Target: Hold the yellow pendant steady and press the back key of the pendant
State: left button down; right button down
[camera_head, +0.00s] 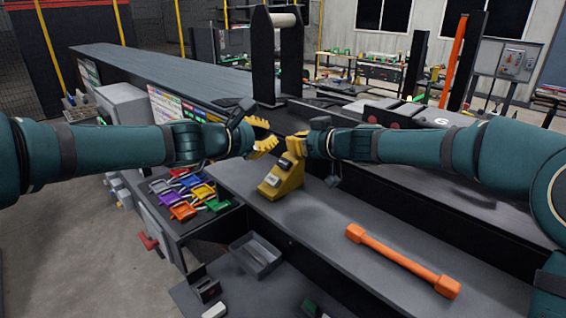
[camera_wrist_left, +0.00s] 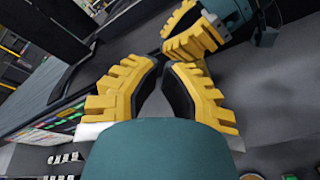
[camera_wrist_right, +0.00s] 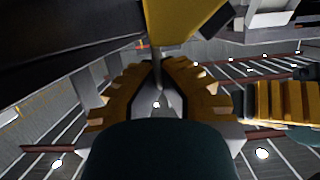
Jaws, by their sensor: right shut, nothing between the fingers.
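The yellow pendant (camera_head: 281,180) stands on the grey bench with grey-white keys on its sloped face; the key labels are too small to read. In the right wrist view a yellow body that looks like the pendant (camera_wrist_right: 183,20) hangs into the top, beyond the fingertips. My right gripper (camera_head: 295,142) is shut and empty just above the pendant's top; whether it touches is unclear. Its fingers also show in the right wrist view (camera_wrist_right: 160,65). My left gripper (camera_head: 270,135) is open and empty, above and left of the pendant. A gap shows between its fingers in the left wrist view (camera_wrist_left: 162,66).
An orange dumbbell-shaped bar (camera_head: 403,261) lies on the bench at the right. Coloured trays (camera_head: 184,210) sit on a side surface at the left, and a grey bin (camera_head: 256,255) stands below. A black stand with a roller (camera_head: 284,19) rises behind the grippers.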

jog(key=shift+f, duration=0.25)
jog(key=c, duration=1.1)
grip_release()
jog(key=shift+w, duration=0.1)
jog(key=shift+o, duration=0.2)
jog(key=shift+r, duration=0.1)
jog(key=shift+r, duration=0.1)
